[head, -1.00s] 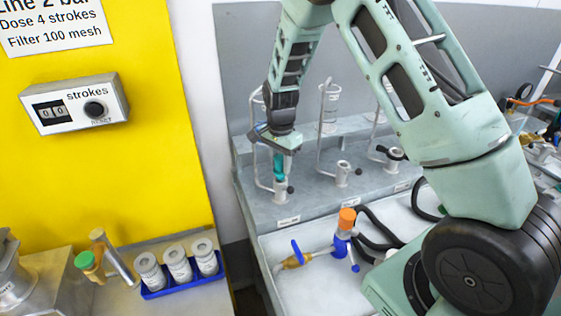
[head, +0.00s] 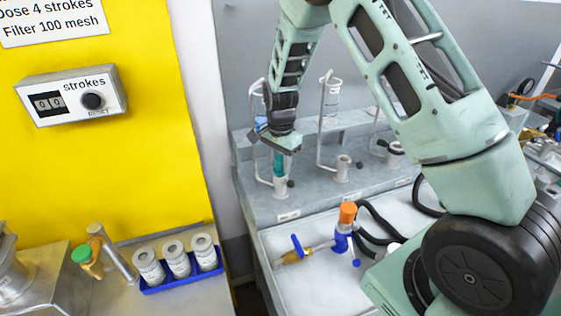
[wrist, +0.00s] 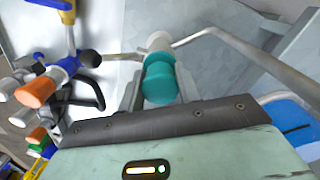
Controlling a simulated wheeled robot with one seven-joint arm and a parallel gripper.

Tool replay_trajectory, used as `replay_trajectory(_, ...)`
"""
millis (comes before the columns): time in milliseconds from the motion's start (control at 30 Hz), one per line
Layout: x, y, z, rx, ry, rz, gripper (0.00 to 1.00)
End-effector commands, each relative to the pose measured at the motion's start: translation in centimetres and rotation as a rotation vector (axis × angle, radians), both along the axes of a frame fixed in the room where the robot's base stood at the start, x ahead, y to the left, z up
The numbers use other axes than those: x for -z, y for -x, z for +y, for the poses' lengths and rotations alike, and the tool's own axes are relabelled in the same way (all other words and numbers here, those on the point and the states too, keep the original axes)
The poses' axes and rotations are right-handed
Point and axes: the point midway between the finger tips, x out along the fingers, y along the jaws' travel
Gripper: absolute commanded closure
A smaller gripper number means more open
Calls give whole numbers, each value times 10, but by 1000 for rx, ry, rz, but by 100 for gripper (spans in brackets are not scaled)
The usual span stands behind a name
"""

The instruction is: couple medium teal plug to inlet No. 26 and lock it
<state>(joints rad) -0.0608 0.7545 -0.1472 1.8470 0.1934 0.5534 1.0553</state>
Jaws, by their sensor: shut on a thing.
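The teal plug (wrist: 159,82) is between the fingers of my gripper (wrist: 158,88) in the wrist view, with a pale cylindrical inlet (wrist: 158,42) directly beyond it. In the head view my gripper (head: 280,150) points down at the leftmost inlet (head: 280,186) on the grey bench, shut on the teal plug (head: 279,165). The plug is upright and lined up with the inlet's top. I cannot tell how deep it sits. The label below this inlet is too small to read.
Two more inlets, the middle one (head: 342,168) and the right one (head: 393,152), stand along the bench with bent metal tubes. A blue valve with an orange cap (head: 347,214) lies on the front tray. A blue rack (head: 181,282) holds white containers at lower left.

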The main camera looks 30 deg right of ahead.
Motion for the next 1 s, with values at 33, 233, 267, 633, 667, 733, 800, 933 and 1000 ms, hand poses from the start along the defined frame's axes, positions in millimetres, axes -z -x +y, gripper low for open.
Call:
replay_trajectory(33,0,0,0,0,0,0,89)
replay_trajectory(233,3,0,0,0,0,0,89)
replay_trajectory(267,3,0,0,0,0,0,89)
replay_trajectory(633,7,0,0,0,0,0,89)
replay_trajectory(667,7,0,0,0,0,0,89)
replay_trajectory(733,7,0,0,0,0,0,89)
replay_trajectory(800,7,0,0,0,0,0,63)
replay_trajectory(933,7,0,0,0,0,0,41)
replay_trajectory(1000,7,0,0,0,0,0,41)
